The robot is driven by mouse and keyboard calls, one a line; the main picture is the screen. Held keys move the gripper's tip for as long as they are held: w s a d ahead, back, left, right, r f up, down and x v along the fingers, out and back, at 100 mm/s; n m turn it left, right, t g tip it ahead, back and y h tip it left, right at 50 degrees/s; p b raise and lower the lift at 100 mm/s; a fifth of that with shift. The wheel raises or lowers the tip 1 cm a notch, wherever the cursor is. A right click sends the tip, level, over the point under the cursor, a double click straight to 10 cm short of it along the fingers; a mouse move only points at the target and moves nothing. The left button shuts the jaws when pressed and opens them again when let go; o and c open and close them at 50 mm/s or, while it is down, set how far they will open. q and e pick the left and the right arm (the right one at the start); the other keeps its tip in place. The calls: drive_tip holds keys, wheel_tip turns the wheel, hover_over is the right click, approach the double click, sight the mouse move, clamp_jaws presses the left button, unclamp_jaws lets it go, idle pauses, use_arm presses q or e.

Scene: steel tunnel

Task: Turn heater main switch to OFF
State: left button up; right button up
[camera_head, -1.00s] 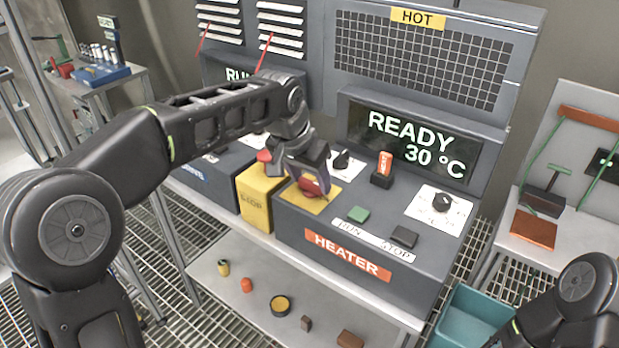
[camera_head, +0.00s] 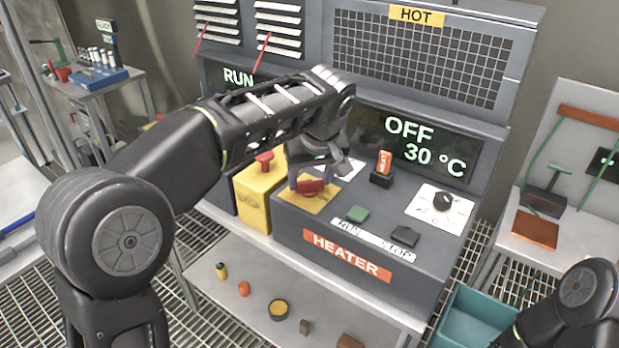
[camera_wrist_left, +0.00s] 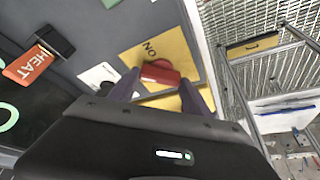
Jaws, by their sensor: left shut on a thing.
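The heater main switch is a red handle (camera_head: 311,187) on a yellow plate (camera_head: 292,199), at the left end of the grey heater console. My left gripper (camera_head: 307,184) reaches down over it and is shut on the red handle. In the left wrist view, the red handle (camera_wrist_left: 160,72) sits between the two fingers, with "ON" lettering on the yellow plate beside it. The heater display (camera_head: 415,142) reads "OFF 30 °C". The fingers partly hide the handle. My right gripper is out of view; only part of that arm shows at the lower right.
A yellow box with a red button (camera_head: 264,163) stands just left of the switch. An orange HEAT switch (camera_head: 384,163), a green button (camera_head: 357,214), a dark button (camera_head: 405,236) and a black dial (camera_head: 443,201) are on the console. A teal bin (camera_head: 475,318) is lower right.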

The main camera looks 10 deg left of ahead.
use_arm(q)
drive_tip(key=n, duration=0.2)
drive_tip(key=n+y+p, duration=0.1)
drive_tip(key=shift+w+d+r+n+g, duration=0.1)
drive_tip(key=shift+d+r+n+g, duration=0.05)
drive_tip(key=shift+n+g, duration=0.2)
drive_tip(key=n+g+p, duration=0.1)
drive_tip(key=n+p, duration=0.1)
drive_tip(key=n, duration=0.1)
drive_tip(key=shift+y, duration=0.4)
drive_tip(key=shift+n+p, duration=0.65)
drive_tip(key=shift+n, duration=0.1)
drive_tip(key=shift+g, duration=0.25)
drive_tip(key=o, duration=1.4)
drive_tip(key=shift+c, duration=0.2)
